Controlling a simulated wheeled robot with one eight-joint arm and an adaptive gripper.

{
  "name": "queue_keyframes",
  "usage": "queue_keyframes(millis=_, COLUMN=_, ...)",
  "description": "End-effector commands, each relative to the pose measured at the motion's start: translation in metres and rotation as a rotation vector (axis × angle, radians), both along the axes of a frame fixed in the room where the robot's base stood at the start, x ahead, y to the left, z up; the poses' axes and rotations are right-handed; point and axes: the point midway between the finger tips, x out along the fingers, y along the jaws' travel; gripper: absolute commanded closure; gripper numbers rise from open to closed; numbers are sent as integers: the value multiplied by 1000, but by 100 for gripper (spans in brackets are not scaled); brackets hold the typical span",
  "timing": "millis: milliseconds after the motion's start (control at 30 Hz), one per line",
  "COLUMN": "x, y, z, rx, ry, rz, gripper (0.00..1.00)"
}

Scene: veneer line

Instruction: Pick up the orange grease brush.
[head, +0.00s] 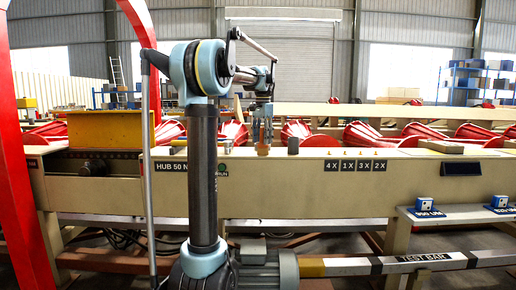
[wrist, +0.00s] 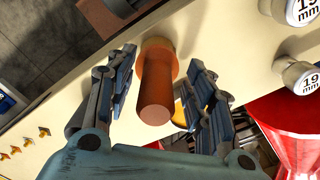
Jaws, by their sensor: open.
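The orange grease brush (wrist: 156,88) shows in the wrist view as an upright brown-orange cylinder with a wider collar, standing on the cream beam top. My gripper (wrist: 161,60) is open, with one finger on each side of the brush; a gap shows at the left, and contact at the right cannot be told. In the head view the gripper (head: 262,124) points down over the beam, and a small orange part of the brush (head: 262,149) shows just below it.
The long cream beam (head: 280,190) carries red rollers (head: 365,134) behind its front edge. A grey cylinder (head: 293,146) stands just right of the brush. Two round pieces marked 19 mm (wrist: 297,75) sit nearby. A yellow block (head: 105,128) lies left.

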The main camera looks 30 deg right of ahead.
Motion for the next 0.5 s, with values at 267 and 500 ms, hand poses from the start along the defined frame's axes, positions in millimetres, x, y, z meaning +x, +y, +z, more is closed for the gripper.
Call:
queue_keyframes(millis=267, x=0, y=1, z=-1, rx=0, ry=0, rz=1, gripper=61)
queue_keyframes(millis=500, x=1, y=1, z=-1, rx=0, ry=0, rz=1, gripper=100)
